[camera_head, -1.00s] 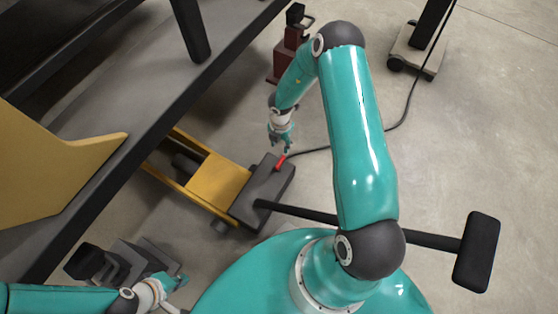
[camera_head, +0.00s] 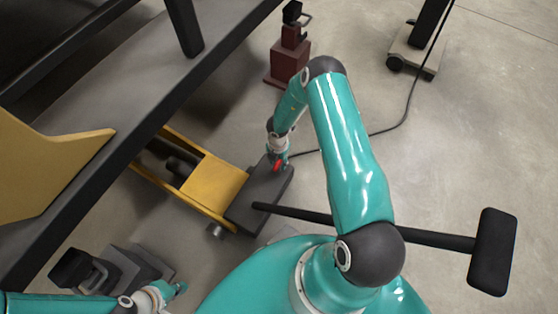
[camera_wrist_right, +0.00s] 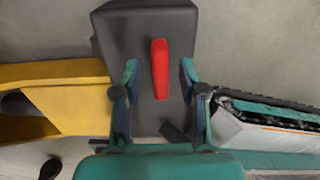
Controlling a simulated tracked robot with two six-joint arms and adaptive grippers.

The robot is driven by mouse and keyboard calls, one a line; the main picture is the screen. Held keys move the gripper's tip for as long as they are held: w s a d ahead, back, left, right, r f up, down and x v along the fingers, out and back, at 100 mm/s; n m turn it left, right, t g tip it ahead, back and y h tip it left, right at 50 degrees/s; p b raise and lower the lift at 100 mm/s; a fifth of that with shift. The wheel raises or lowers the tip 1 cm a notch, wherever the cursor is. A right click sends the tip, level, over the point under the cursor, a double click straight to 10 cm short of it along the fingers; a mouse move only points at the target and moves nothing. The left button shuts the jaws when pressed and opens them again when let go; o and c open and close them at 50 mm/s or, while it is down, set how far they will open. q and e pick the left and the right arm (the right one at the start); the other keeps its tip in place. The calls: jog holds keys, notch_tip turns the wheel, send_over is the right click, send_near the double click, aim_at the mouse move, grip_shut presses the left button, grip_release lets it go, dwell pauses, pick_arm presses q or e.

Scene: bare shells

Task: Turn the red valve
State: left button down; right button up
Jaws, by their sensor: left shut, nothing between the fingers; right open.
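The red valve (camera_wrist_right: 160,70) is a short red lever on top of a dark grey block (camera_wrist_right: 125,25) of the yellow jack. It also shows in the head view (camera_head: 277,166), partly covered by my right gripper. My right gripper (camera_wrist_right: 160,78) is open, with one finger on each side of the red lever and a gap on both sides. I cannot tell its height above the block. My left gripper (camera_head: 180,288) is shut and empty at the lower left of the head view, far from the valve.
The yellow jack frame (camera_head: 215,182) runs under the dark-edged structure (camera_head: 130,128) at left. A black T-handle (camera_head: 490,250) reaches out to the right. A dark red stand (camera_head: 287,62) and a wheeled base (camera_head: 414,52) stand farther back. A black cable (camera_head: 390,128) lies on the floor.

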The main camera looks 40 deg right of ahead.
grip_shut()
